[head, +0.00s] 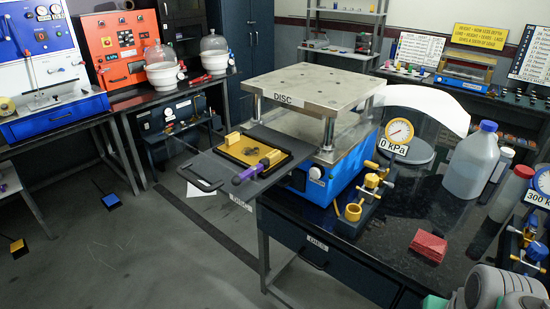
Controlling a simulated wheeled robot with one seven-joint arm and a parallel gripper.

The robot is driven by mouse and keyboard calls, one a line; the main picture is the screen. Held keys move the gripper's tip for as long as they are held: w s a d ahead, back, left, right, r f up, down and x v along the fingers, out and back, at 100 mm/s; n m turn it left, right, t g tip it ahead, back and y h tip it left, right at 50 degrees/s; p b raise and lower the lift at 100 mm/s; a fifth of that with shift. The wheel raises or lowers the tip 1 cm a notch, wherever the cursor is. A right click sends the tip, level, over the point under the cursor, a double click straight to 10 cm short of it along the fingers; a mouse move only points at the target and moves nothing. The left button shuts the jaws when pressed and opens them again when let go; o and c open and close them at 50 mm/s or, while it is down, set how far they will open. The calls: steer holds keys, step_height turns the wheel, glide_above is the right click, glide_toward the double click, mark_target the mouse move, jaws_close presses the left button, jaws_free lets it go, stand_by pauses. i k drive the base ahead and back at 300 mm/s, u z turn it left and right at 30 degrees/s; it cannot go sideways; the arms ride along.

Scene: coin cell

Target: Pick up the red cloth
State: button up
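The red cloth (428,246) lies as a small folded stack on the black speckled bench top (395,225), towards the front right of the head view. It looks uncovered, and nothing is touching its top. My gripper is not in view. Grey rounded shapes at the bottom right corner may be part of my arm, but I cannot tell for sure.
Left of the cloth stands a brass fitting (353,211) by a blue press (332,178) with a gauge (399,131). Behind it is a grey jug (471,160). Right are a red-capped bottle (512,192) and another brass-and-blue fitting (530,245). Bench around the cloth is mostly clear.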

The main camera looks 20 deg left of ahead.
mark_target(433, 248)
steer(key=u, duration=3.25)
steer(key=k, duration=0.75)
steer(key=z, duration=0.45)
